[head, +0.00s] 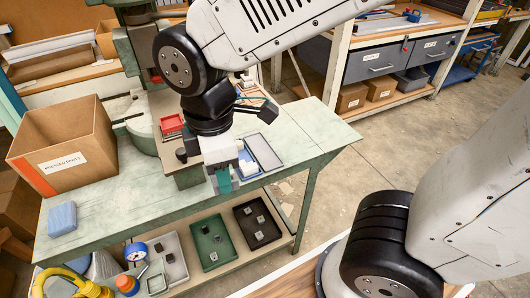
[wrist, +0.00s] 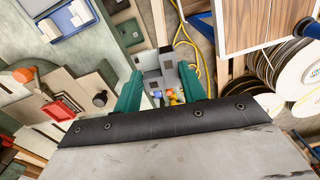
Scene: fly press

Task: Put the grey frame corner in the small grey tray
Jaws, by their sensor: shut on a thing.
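My gripper (head: 226,182) is over the front edge of the green bench, its teal fingers pointing down. In the wrist view, the gripper (wrist: 160,90) is shut on a grey, stepped, blocky piece, the grey frame corner (wrist: 156,66), which sits between the fingertips. In the head view the piece is mostly hidden by the gripper. A shallow grey tray (head: 264,152) lies on the bench just right of the gripper.
A blue tray (wrist: 68,22) with white blocks is beside the gripper. A red tray (head: 171,124), a cardboard box (head: 64,145) and a blue block (head: 62,219) are on the bench. Dark green (head: 203,259) and black trays (head: 270,235) with grey pieces occupy the lower shelf. The bench's right end is clear.

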